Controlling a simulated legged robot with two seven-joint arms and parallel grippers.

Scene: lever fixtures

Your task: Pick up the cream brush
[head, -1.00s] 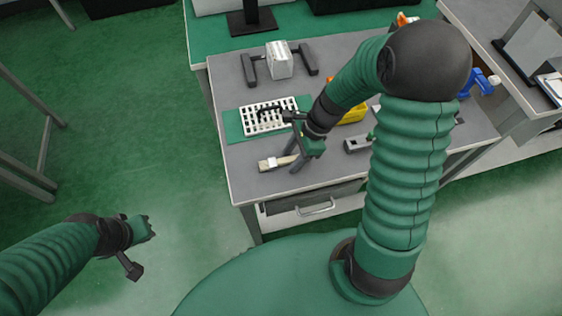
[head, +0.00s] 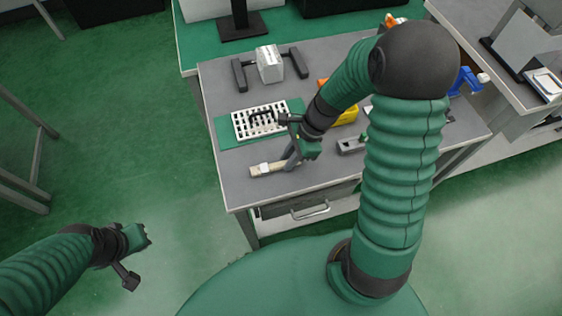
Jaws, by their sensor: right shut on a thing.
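The cream brush (head: 266,168) lies at the front left of the grey table, its pale end sticking out to the left of my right gripper. My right gripper (head: 289,161) is shut on the brush, with its fingers pointing down around the brush's right part. The fingers hide part of the brush, and I cannot tell whether it is clear of the table top. My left gripper (head: 140,240) is at the lower left, over the green floor and away from the table. Its fingertips are too small to judge.
On the grey table (head: 228,190) are a white grid tray (head: 259,121) on a green mat, a white box (head: 270,64) between dark bars, a yellow item (head: 346,115) and a small grey fixture (head: 350,146). A blue item (head: 467,80) stands at the right. The front left corner is bare.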

